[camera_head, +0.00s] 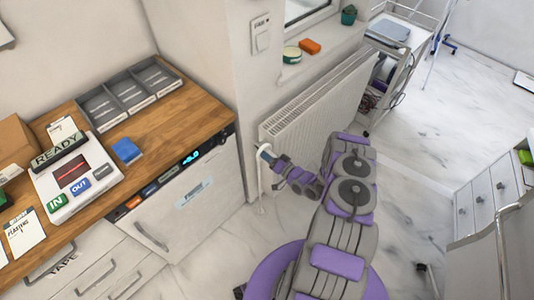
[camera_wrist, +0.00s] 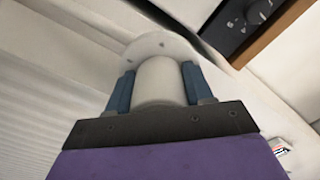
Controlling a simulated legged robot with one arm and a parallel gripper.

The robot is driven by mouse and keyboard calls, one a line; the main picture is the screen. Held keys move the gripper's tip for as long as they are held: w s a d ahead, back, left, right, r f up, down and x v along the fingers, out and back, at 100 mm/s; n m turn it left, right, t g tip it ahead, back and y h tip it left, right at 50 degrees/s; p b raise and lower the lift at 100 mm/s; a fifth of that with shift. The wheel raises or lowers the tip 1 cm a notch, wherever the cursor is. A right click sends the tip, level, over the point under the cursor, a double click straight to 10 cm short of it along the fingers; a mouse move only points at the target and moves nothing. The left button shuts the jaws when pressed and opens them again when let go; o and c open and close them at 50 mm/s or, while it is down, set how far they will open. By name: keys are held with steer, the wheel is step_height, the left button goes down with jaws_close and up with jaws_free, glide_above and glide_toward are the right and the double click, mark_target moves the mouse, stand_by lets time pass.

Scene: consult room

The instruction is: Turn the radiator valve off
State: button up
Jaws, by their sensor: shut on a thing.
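The white radiator (camera_head: 318,100) hangs on the wall below the window sill, and its ribbed face fills the left of the wrist view (camera_wrist: 40,95). The radiator valve (camera_wrist: 160,82) is a white round knob with a wider rounded part behind it. My gripper (camera_wrist: 158,88) has its two blue fingers on either side of the knob, shut on it. I cannot read any marking on the valve.
A wooden counter (camera_head: 200,108) with a white appliance front (camera_head: 190,200) below stands left of the radiator. The sill (camera_head: 330,50) holds an orange block (camera_head: 310,46) and a round tin (camera_head: 292,55). A trolley (camera_head: 400,45) stands beyond.

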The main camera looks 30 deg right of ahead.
steer(key=n+p, duration=0.3)
steer(key=n, duration=0.2)
steer(key=shift+n+p, duration=0.3)
steer(key=n+p, duration=0.2)
steer(key=n, duration=0.1)
steer(key=shift+n, duration=0.3)
steer(key=n+p, duration=0.1)
steer(key=n, duration=0.2)
steer(key=shift+f+n, duration=0.1)
steer(key=shift+n, duration=0.2)
steer(key=n, duration=0.4)
steer(key=shift+n, duration=0.3)
steer(key=n, duration=0.3)
steer(key=shift+s+a+n+b, duration=0.1)
steer(key=shift+n+b, duration=0.2)
steer(key=shift+b, duration=0.1)
steer(key=n+b, duration=0.1)
steer(key=n, duration=0.3)
steer(key=shift+a+f+n, duration=0.1)
steer(key=shift+f+n, duration=0.05)
steer(key=shift+n, duration=0.15)
steer(key=n+b, duration=0.1)
steer(key=n, duration=0.3)
steer(key=shift+f, duration=0.1)
steer(key=shift+s+n+b, duration=0.1)
steer(key=shift+n+b, duration=0.6)
steer(key=shift+n, duration=1.1)
